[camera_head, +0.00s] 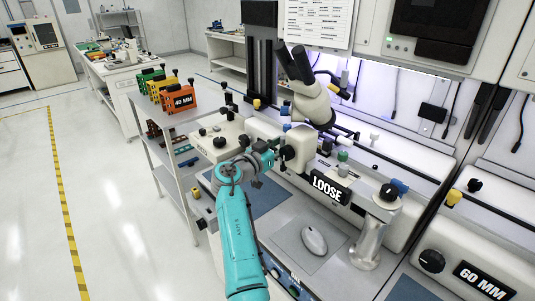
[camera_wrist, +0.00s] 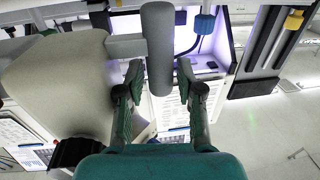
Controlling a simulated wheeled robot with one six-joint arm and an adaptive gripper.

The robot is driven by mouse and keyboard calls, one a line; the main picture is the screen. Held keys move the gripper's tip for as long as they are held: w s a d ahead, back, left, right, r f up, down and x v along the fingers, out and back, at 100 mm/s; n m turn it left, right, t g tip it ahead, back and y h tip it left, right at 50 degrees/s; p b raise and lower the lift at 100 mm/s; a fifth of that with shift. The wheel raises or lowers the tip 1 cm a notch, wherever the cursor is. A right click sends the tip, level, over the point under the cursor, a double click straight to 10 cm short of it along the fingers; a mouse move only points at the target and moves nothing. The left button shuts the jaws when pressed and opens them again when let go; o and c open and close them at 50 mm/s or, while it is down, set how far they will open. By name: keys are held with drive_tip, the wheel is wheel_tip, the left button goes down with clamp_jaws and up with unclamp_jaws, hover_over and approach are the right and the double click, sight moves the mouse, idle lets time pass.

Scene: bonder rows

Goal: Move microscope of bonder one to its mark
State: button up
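The microscope (camera_head: 311,102), a pale body with dark eyepieces, leans over the bonder bed in the head view. My gripper (camera_head: 268,156) is at the bonder's front, below and left of the microscope. In the wrist view, my gripper (camera_wrist: 160,82) has its two fingers apart, one on each side of the lower end of a dark grey upright bar (camera_wrist: 158,45). Narrow gaps seem to show beside the bar. A short stub joins the bar to a large pale grey body (camera_wrist: 60,85) on the left. I cannot make out the microscope's mark.
A "LOOSE" sign (camera_head: 328,188) is on the bonder's front. A mouse (camera_head: 314,240) lies on the bench by a metal post (camera_head: 372,235). A "60 MM" unit (camera_head: 482,279) is at the right. A shelf cart (camera_head: 172,125) stands left; the floor beyond is clear.

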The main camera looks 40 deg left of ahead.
drive_tip(key=s, duration=1)
drive_tip(key=shift+a, duration=0.3)
drive_tip(key=shift+s, duration=0.1)
